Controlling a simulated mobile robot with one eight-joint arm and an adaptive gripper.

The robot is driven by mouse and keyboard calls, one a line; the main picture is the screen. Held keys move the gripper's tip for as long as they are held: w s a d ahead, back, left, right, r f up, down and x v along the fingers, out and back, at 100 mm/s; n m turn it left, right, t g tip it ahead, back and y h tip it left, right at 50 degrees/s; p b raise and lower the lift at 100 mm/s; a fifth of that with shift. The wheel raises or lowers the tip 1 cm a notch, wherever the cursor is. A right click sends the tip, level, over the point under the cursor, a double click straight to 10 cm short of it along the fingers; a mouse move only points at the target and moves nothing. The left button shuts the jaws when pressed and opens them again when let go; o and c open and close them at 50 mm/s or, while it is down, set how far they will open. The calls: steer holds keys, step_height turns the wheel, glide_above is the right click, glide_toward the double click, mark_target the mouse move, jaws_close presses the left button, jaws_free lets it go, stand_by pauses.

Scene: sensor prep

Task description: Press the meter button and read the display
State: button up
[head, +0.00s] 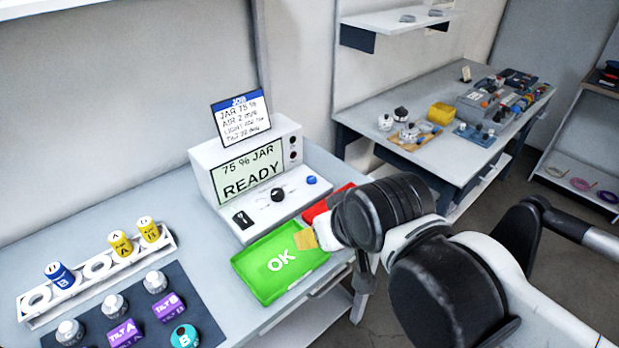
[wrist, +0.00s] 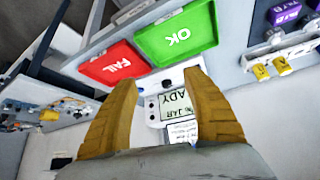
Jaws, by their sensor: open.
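The meter (head: 215,178) is a white box on the near bench. Its display (head: 247,171) reads "75 % JAR READY". On its low front panel are a blue button (head: 311,180), a black knob (head: 278,195) and a black slot-like piece (head: 243,220). My gripper (wrist: 160,80) is open and empty; in the head view a tan finger (head: 306,239) shows over the right part of the green OK tray, to the right of and nearer than the meter's panel. In the wrist view the display (wrist: 175,104) appears upside down between the fingers.
A green OK tray (head: 254,270) lies before the meter, with a red FAIL tray (wrist: 113,64) beside it, partly hidden in the head view. A job card (head: 241,117) stands at the meter. A white rack (head: 38,305) with labelled jars is at left. Another bench (head: 360,117) stands behind.

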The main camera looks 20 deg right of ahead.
stand_by(0.3)
jaws_close()
stand_by(1.2)
